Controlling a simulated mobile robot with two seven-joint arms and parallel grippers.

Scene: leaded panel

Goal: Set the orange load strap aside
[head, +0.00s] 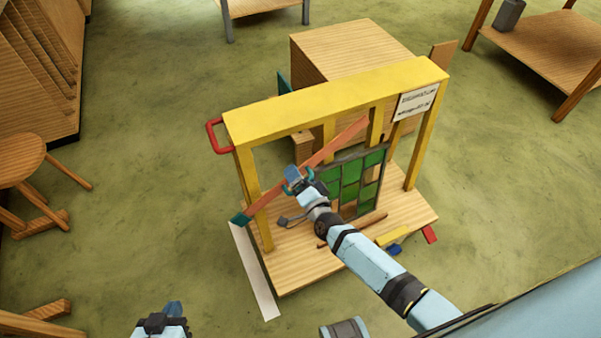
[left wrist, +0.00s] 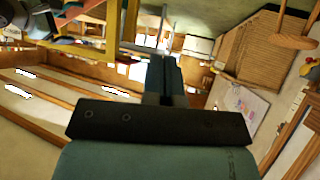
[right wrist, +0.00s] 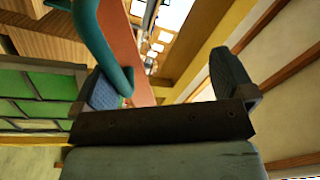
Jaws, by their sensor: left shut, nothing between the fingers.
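The orange load strap (head: 334,147) is a flat bar running diagonally across the yellow frame (head: 330,92), low at the left and high at the right. Its lower end has a teal tip, and a teal handle stands on its middle. In the right wrist view the strap (right wrist: 122,45) rises beside the handle (right wrist: 95,35). My right gripper (head: 299,180) is at the handle with its fingers apart; the handle passes close by one finger, and I cannot tell whether they touch. My left gripper (head: 173,308) is shut and empty, low at the left, away from the strap.
A green leaded panel (head: 350,183) stands inside the frame on a wooden base (head: 300,265). A red handle (head: 215,136) sticks out at the frame's left. A white strip (head: 254,270) lies along the base's left side. Small coloured blocks lie at the base's front right. Open floor lies left.

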